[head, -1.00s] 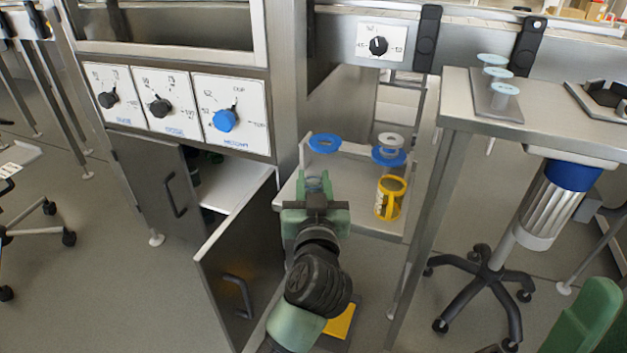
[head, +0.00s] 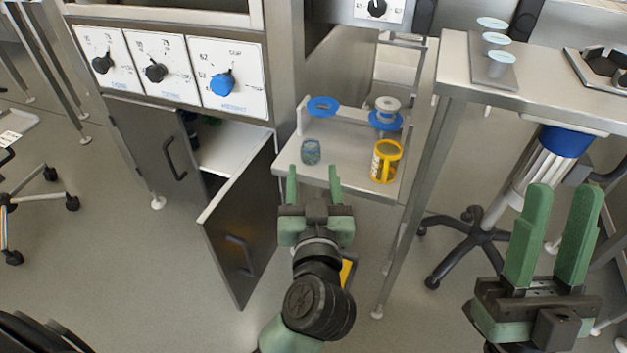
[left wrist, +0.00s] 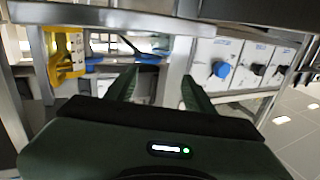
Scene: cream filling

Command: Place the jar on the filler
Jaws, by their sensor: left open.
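A small clear bluish jar (head: 311,152) stands on the left part of the grey shelf (head: 345,155). A blue ring holder (head: 323,106) is mounted behind and above it. A white spool-like part with a blue ring (head: 386,118) is on the right; I cannot tell which part is the filler. My left gripper (head: 313,176) is open and empty, its fingertips just in front of the jar and apart from it. Its fingers also show in the left wrist view (left wrist: 158,85), where I cannot make out the jar. My right gripper (head: 565,205) is open and empty at lower right.
A yellow holder (head: 385,161) stands right of the jar on the shelf and also shows in the left wrist view (left wrist: 65,57). An open cabinet door (head: 240,230) is left of my left arm. A metal table (head: 540,78) stands at right, above a wheeled stool base (head: 480,230).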

